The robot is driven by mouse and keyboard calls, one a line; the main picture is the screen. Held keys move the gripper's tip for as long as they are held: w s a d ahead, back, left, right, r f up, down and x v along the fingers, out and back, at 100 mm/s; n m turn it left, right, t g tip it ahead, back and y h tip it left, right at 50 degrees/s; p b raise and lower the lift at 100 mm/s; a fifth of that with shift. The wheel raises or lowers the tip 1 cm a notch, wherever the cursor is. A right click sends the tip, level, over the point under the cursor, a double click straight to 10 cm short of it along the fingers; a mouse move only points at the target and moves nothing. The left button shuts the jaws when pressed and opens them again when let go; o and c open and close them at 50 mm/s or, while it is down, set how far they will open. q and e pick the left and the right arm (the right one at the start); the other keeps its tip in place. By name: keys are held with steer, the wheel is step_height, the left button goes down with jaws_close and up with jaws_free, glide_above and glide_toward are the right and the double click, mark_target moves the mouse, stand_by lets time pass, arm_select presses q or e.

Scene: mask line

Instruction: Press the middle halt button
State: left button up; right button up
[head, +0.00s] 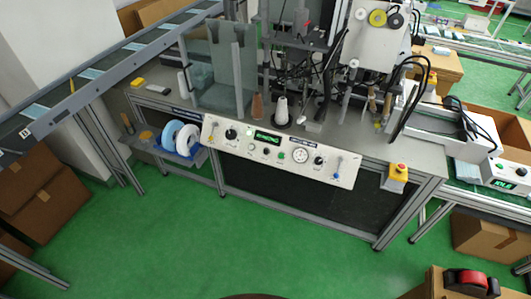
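A yellow box with a red mushroom-shaped button (400,168) sits on the right front corner of the grey machine table (415,160). It is the only large red button I can make out on this table. A white control panel (225,148) with knobs, a gauge, a small green display and a green button runs along the table's front edge, left of the yellow box. Neither of my grippers is in view. Nothing covers the red button.
Green floor (190,240) is open before the table. A conveyor (100,70) slopes in at left. Cardboard boxes (45,185) stand at left, others at right. A white control box (505,173) with a green display stands right. A tape roll (470,282) lies bottom right.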

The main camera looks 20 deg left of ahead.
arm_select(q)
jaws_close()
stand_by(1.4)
